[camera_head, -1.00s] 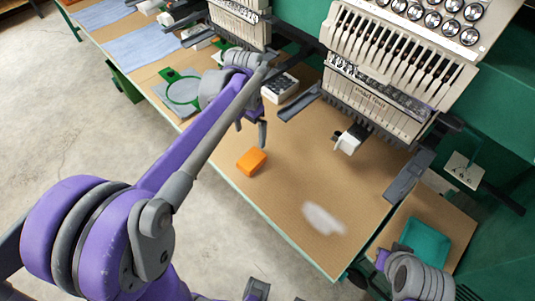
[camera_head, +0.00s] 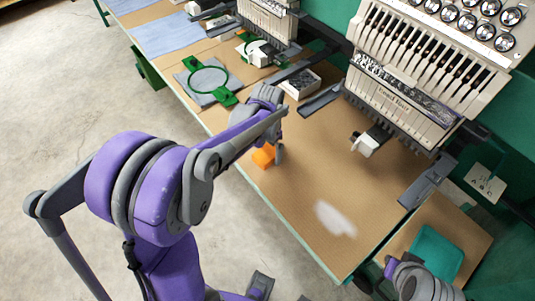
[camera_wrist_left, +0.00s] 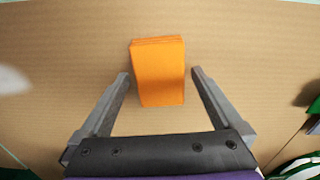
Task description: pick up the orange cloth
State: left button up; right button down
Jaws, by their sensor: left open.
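The orange cloth (camera_head: 263,157) is a small folded block on the brown tabletop near its front edge. In the head view my left gripper (camera_head: 277,150) is right beside it and hides part of it. In the left wrist view the cloth (camera_wrist_left: 158,72) lies ahead of the gripper, with its near end between the tips of the two open fingers (camera_wrist_left: 159,78). There is a gap on each side, and nothing is gripped. Part of my right arm (camera_head: 420,280) shows at the lower right; its fingers cannot be made out.
A white patch (camera_head: 335,218) lies on the table to the right. A green hoop on grey cloth (camera_head: 208,80) and a small white box (camera_head: 300,84) are farther left. The embroidery machine (camera_head: 410,95) overhangs the back. A teal tray (camera_head: 436,252) stands at the lower right.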

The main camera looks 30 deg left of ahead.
aim_at(268, 152)
pick_arm(q)
jog(key=c, duration=1.3)
notch_tip(268, 152, up, 10)
jog(key=shift+r+p, duration=0.1)
jog(key=shift+p, duration=0.25)
jog(key=o, duration=0.9)
jog(key=shift+c, duration=0.2)
jog(key=c, duration=0.7)
jog(key=shift+d, duration=0.1)
